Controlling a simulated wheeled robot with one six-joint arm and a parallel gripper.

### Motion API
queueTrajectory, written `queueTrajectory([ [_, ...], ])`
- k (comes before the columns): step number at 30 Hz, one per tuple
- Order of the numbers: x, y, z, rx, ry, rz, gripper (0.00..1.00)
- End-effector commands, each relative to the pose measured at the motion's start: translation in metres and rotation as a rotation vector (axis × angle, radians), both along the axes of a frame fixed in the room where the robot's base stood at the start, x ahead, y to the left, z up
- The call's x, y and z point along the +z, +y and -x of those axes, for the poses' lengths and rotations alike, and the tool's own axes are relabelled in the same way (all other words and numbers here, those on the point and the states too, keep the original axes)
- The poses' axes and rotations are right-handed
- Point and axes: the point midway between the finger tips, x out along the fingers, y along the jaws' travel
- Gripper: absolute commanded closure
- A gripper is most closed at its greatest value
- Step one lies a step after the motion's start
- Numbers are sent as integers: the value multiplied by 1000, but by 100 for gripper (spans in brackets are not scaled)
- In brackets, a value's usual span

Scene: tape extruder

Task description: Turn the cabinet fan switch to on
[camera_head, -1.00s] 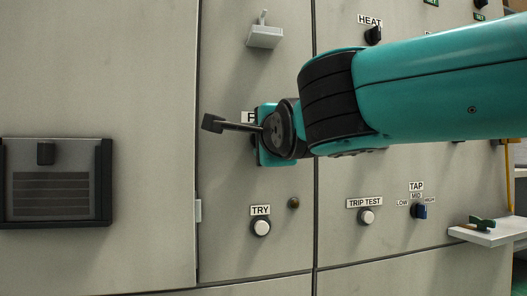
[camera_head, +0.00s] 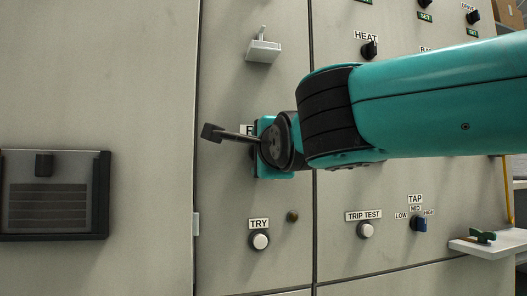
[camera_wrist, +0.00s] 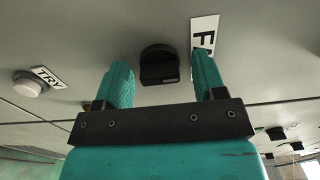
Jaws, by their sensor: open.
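The black fan switch knob (camera_wrist: 160,66) sits on the grey cabinet face in the wrist view, beside a white label that starts with F (camera_wrist: 204,38). The rest of that label is hidden by a finger. My gripper (camera_wrist: 164,84) is open, with one teal finger on each side of the knob in the picture. I cannot tell whether the fingers touch it or stand short of it. In the head view my arm and wrist hide the knob, and only the label's left edge (camera_head: 246,130) shows.
A TRY button (camera_head: 260,241) and a TRIP TEST button (camera_head: 366,230) are below my wrist. A HEAT knob (camera_head: 369,50) and a white bracket (camera_head: 263,50) are above.

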Motion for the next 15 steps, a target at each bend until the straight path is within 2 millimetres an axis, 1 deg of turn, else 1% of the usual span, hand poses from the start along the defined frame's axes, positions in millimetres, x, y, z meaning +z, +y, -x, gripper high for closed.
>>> queueTrajectory([
  [4, 1, -1, 8, 2, 1, 0, 36],
  [7, 2, -5, 23, 3, 0, 0, 36],
  [11, 2, -13, 53, 6, -1, 0, 36],
  [15, 2, -24, 88, 7, -1, 0, 36],
])
